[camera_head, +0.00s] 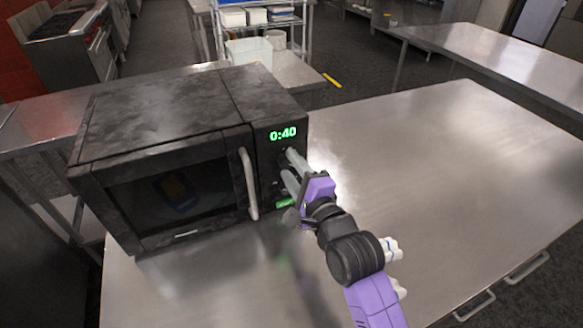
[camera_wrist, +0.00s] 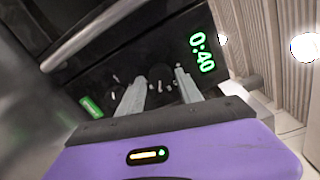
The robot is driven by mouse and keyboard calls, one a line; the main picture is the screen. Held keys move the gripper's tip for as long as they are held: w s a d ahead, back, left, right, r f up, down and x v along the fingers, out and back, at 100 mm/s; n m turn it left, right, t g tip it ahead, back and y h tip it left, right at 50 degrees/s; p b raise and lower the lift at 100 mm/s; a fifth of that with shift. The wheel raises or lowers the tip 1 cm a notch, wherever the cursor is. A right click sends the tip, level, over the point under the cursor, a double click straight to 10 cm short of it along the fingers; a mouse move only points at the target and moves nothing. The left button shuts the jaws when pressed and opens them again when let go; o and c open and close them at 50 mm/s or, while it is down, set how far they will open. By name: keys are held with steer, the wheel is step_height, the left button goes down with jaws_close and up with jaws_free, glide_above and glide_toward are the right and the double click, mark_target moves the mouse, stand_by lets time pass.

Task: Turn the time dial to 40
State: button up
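A dark, mottled microwave (camera_head: 165,105) stands on a steel table. Its green display (camera_head: 283,133) reads 0:40, and the same display shows in the wrist view (camera_wrist: 202,52). My gripper (camera_head: 288,165), with a purple body, reaches the control panel at the microwave's right front. In the wrist view my gripper (camera_wrist: 160,78) has its two grey fingers spread apart at the panel. A dark round dial (camera_wrist: 160,73) with pale tick marks lies between the fingertips. I cannot tell whether they touch it. In the head view the fingers hide the dial.
The microwave door handle (camera_head: 249,184) stands out just left of my gripper. A green button (camera_head: 284,203) is low on the panel. The steel table (camera_head: 430,165) is clear to the right. A shelf rack with bins (camera_head: 248,50) stands behind.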

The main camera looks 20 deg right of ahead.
steer(key=shift+o, duration=0.5)
steer(key=s+b, duration=0.1)
steer(key=s, duration=0.7)
steer(key=shift+r, duration=0.25)
steer(key=shift+w+d, duration=0.1)
